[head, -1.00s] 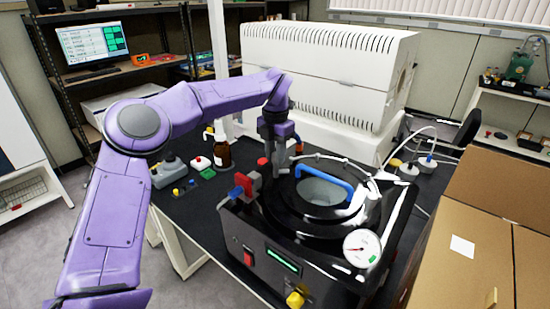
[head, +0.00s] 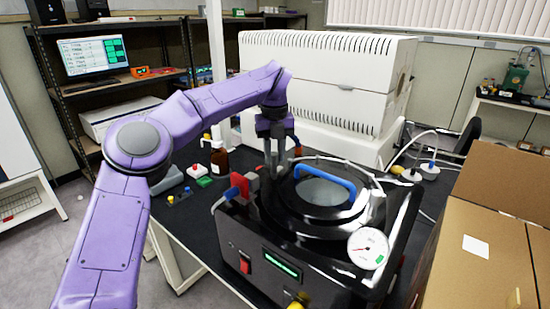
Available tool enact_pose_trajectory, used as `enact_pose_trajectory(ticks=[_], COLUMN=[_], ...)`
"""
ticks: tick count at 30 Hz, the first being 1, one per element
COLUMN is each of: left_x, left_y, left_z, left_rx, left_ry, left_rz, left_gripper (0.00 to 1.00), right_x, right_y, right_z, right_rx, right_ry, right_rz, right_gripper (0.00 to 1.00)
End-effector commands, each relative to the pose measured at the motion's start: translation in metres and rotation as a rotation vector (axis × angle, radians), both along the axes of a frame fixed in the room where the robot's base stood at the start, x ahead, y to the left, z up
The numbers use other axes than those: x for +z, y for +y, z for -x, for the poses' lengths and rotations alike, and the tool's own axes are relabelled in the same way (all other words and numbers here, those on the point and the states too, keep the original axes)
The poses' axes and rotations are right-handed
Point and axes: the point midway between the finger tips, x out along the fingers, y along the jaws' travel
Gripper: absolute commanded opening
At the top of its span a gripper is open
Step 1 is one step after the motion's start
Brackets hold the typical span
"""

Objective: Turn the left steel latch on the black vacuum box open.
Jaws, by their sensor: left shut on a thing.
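The black vacuum box (head: 323,279) stands on the dark bench, with a round lid and a blue handle (head: 336,181) on top. A white dial gauge (head: 368,248) is at its front right corner. My left gripper (head: 272,171) points down at the left rim of the lid, left of the blue handle. Its fingers are shut on the left steel latch, which is mostly hidden behind them, so its angle cannot be told. My right gripper is out of view.
A red valve with a blue end (head: 240,187) sticks up close left of the gripper. A brown bottle (head: 219,160) stands behind it.

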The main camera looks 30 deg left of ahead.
Motion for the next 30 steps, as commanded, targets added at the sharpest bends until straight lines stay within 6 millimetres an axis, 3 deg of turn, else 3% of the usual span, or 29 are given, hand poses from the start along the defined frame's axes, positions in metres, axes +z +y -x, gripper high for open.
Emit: enact_pose_trajectory(ticks=[10,25,26,27,28,30], left_x=[-0.0017,-0.0007,-0.0007,-0.0007,-0.0006,-0.0005], left_y=[0.0013,0.0019,0.002,0.002,0.0018,0.0014], left_z=[-0.0003,-0.0006,-0.0005,-0.0005,-0.0005,-0.0006], left_rx=[0.12,0.138,0.138,0.138,0.138,0.137], left_ry=[-0.001,-0.001,-0.001,-0.001,-0.001,-0.001], left_rz=[-0.003,-0.004,-0.004,-0.004,-0.004,-0.003], left_gripper=[0.0,0.0,0.31,0.44,0.53,0.53], right_x=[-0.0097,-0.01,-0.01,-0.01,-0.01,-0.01], right_y=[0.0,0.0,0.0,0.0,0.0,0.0], right_z=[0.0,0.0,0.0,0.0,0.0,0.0], right_rx=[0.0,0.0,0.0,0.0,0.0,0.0], right_ry=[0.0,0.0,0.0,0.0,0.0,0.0], right_rz=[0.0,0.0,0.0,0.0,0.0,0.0], right_gripper=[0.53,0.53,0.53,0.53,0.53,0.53])
